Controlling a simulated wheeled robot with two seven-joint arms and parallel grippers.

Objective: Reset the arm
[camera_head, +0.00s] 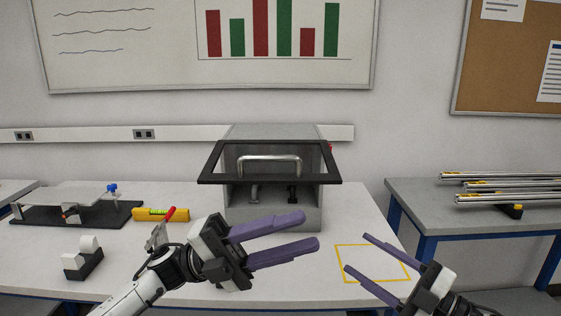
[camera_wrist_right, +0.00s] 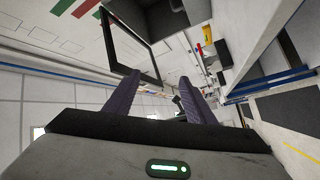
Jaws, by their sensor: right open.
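My left gripper (camera_head: 304,230) reaches in from the left over the front of the white table, its two purple fingers apart and nothing between them. My right gripper (camera_head: 356,253) is at the lower right, its purple fingers spread and empty, in front of the yellow outlined square on the table. In the right wrist view its fingers (camera_wrist_right: 155,98) also show apart with nothing held. Both grippers are in front of a grey box machine (camera_head: 275,212) with a dark-framed clear lid and a metal handle.
A yellow level (camera_head: 160,214), a dark fixture (camera_head: 75,213) and a small black-and-white block (camera_head: 84,262) stand on the left of the table. The yellow square (camera_head: 372,263) is empty. Metal bars (camera_head: 510,187) lie on a grey side table (camera_head: 470,220) at the right.

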